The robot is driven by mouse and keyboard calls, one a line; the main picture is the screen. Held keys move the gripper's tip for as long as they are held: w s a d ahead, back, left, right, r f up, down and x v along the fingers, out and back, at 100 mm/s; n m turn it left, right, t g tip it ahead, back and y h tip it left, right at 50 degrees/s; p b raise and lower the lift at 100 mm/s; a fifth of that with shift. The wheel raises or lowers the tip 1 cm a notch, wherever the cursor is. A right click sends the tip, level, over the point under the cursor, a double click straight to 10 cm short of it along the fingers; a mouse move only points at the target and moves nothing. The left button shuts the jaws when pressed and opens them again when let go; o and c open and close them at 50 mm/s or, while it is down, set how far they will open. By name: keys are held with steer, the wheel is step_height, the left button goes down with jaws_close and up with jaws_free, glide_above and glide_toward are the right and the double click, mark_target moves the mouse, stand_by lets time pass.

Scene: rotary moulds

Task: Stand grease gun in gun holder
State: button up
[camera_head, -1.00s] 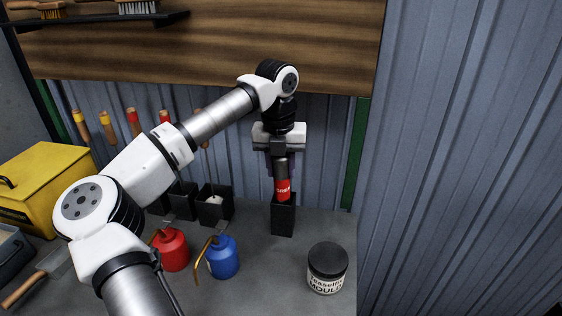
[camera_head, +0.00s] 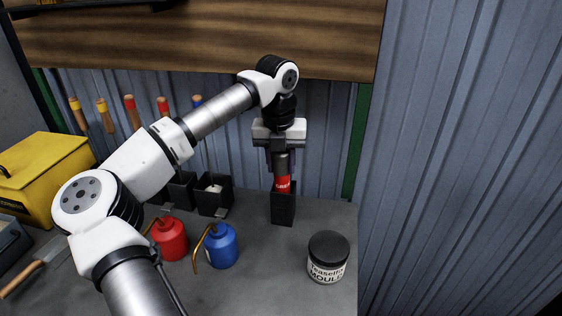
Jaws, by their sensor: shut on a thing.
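The grease gun (camera_head: 283,184) has a red lower body with white lettering and a dark upper part. It stands upright with its lower end inside the gun holder (camera_head: 283,210), a narrow black box on the bench. My gripper (camera_head: 279,158) is above the holder, pointing down and shut on the upper part of the grease gun. The bottom of the gun is hidden inside the holder, so I cannot tell whether it touches the floor of it.
A black-lidded tub (camera_head: 328,258) stands at the front right. A blue oil can (camera_head: 221,246), a red oil can (camera_head: 170,239) and black boxes (camera_head: 213,196) are to the left. A yellow toolbox (camera_head: 45,172) is at far left. The corrugated wall (camera_head: 325,140) is close behind.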

steer(key=shift+f, duration=0.25)
stand_by(0.4)
steer(key=o, duration=1.1)
steer(key=shift+c, duration=0.2)
steer(key=r+b, duration=0.1)
steer(key=r, duration=0.3)
steer(key=r+b, duration=0.1)
steer(key=r, duration=0.4)
steer(key=r+b, duration=0.1)
steer(key=r, duration=0.4)
steer(key=shift+s+a, duration=0.3)
steer(key=shift+f, duration=0.1)
